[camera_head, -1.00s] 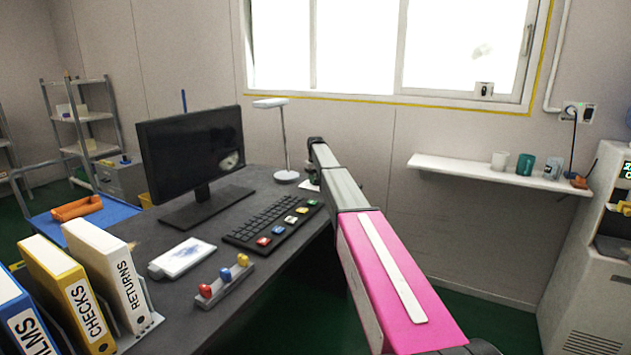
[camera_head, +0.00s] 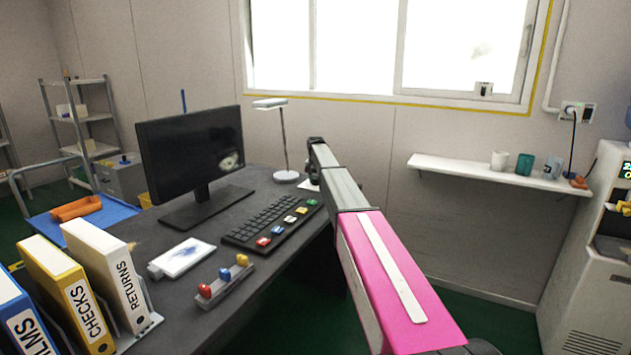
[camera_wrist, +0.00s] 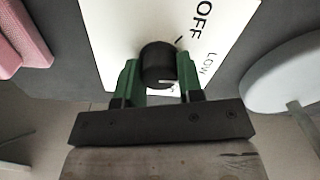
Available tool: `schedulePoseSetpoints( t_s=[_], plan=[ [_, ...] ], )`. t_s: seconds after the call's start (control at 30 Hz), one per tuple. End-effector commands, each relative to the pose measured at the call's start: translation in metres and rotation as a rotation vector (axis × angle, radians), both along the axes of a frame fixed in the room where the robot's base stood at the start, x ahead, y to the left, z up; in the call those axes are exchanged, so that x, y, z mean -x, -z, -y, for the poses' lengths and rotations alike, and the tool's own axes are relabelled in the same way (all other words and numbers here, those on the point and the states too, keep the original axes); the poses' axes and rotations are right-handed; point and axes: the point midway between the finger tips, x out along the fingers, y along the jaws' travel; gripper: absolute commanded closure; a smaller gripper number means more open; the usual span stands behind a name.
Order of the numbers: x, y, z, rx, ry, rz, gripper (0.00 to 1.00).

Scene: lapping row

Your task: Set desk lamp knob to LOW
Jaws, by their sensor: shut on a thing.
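The desk lamp (camera_head: 283,140) stands at the back of the desk, with a round pale base (camera_head: 286,177). In the wrist view, a black round knob (camera_wrist: 158,64) sits on a white panel (camera_wrist: 120,30) printed with OFF (camera_wrist: 203,20) and LOW (camera_wrist: 209,63). A short dark line on the panel lies near the knob's upper right. My gripper (camera_wrist: 158,72) has green fingers on both sides of the knob and is shut on it. A white mark shows on the knob's lower right side. The head view hides the knob behind my arm.
The lamp's pale base (camera_wrist: 285,75) is close to the right of the panel. A pink object (camera_wrist: 20,40) lies at upper left in the wrist view. A keyboard (camera_head: 270,222), monitor (camera_head: 195,150) and binders (camera_head: 100,270) occupy the desk.

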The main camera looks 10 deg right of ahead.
Motion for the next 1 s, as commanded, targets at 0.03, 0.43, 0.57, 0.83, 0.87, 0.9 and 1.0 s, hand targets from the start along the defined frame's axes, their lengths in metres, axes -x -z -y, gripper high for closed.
schedulePoseSetpoints(
  t_s=[0.03,0.43,0.57,0.83,0.87,0.9,1.0],
  plan=[
    [0.000,-0.001,0.000,0.000,0.004,0.000,0.89],
    [0.000,-0.001,0.000,0.000,0.007,0.000,0.62],
    [0.000,-0.001,0.000,0.000,0.006,0.000,0.40],
    [0.000,-0.001,0.000,0.000,0.006,0.000,0.40],
    [0.000,-0.002,0.000,0.000,0.006,0.000,0.40],
    [0.000,-0.004,0.000,0.000,0.006,0.001,0.40],
    [0.000,-0.011,0.000,0.000,0.006,0.001,0.40]
  ],
)
